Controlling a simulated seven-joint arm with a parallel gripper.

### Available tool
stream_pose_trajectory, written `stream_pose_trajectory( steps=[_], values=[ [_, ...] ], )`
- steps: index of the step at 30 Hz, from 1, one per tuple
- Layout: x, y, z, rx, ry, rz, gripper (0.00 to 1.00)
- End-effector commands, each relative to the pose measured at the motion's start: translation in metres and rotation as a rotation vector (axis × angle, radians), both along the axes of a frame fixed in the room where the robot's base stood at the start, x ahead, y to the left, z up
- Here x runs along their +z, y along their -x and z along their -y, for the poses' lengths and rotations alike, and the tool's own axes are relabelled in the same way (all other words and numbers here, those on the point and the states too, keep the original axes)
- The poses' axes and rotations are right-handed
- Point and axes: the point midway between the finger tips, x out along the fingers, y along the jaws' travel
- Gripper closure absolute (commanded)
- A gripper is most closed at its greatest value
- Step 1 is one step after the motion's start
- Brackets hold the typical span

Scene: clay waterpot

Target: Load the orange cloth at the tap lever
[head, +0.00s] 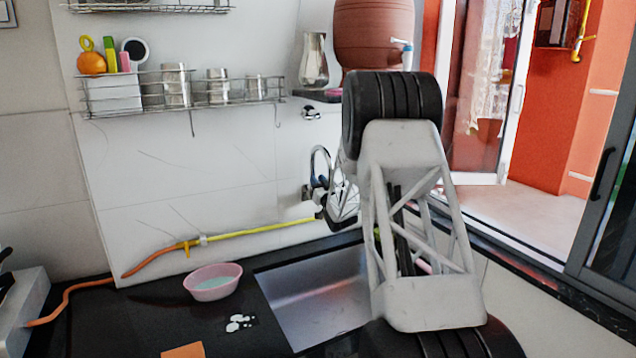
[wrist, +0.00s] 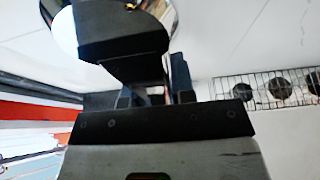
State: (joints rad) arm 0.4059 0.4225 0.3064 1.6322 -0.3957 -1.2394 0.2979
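An orange cloth (head: 183,350) appears as a flat orange patch on the black counter at the bottom edge of the head view, partly cut off by the frame. The brown clay waterpot (head: 372,32) stands on a shelf at the top, with a small white and blue tap (head: 407,55) low on its right side. My gripper (head: 340,205) is above the back of the sink, far from the cloth and below the pot, largely hidden by my arm. In the wrist view, dark gripper parts (wrist: 150,85) overlap a shiny round metal surface (wrist: 65,30); whether the fingers hold it is unclear.
The steel sink (head: 318,295) is sunk in the counter, with a chrome faucet (head: 320,160) behind it. A yellow-orange hose (head: 245,232) runs along the wall below a wire rack (head: 185,90).

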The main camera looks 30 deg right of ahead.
Motion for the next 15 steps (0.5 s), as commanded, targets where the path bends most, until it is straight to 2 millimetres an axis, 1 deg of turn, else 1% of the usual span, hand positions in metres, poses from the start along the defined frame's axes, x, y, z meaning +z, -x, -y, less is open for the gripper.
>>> stream_pose_trajectory(
  steps=[1, 2, 10, 15],
  values=[
    [-0.0001, 0.0001, 0.0, 0.0, 0.0, 0.0, 0.97],
    [-0.0001, 0.0001, 0.0, 0.0, 0.0, 0.0, 1.0],
    [-0.0003, 0.0001, 0.0011, -0.001, -0.014, 0.0, 1.0],
    [-0.001, 0.0, 0.0079, 0.0, -0.101, -0.001, 1.0]
  ],
)
